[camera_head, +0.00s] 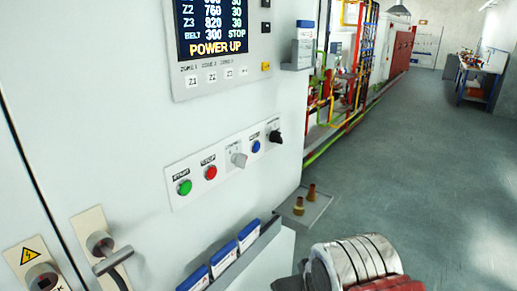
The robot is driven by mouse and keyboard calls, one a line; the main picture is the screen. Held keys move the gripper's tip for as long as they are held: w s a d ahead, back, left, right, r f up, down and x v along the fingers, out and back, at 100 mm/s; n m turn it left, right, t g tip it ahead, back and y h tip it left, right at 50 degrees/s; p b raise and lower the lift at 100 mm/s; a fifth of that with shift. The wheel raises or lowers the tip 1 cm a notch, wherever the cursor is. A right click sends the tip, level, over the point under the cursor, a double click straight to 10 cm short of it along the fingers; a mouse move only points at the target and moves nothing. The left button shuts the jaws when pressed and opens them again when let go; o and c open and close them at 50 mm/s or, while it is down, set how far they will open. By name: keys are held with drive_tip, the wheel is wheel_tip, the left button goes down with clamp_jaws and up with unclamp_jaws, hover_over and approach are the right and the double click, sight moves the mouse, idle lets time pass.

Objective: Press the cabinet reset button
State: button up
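The white cabinet (110,60) fills the left of the head view. A slanted button panel (215,178) on its face carries a green START button (184,187), a red STOP button (211,172), a grey selector knob (239,160), a blue button (256,147) and a black selector knob (275,137). The blue button's label is too small to read; I cannot confirm that it is the reset. A silver ringed part with red below, probably my arm, shows at the bottom, right of and below the panel. My gripper's fingers are not visible.
A display (212,28) above the panel reads POWER UP. A ledge with blue-and-white boxes (223,258) juts out below. A handle (105,254) sticks out at lower left. Open floor (400,175) lies to the right, with a workbench (483,72) at far right.

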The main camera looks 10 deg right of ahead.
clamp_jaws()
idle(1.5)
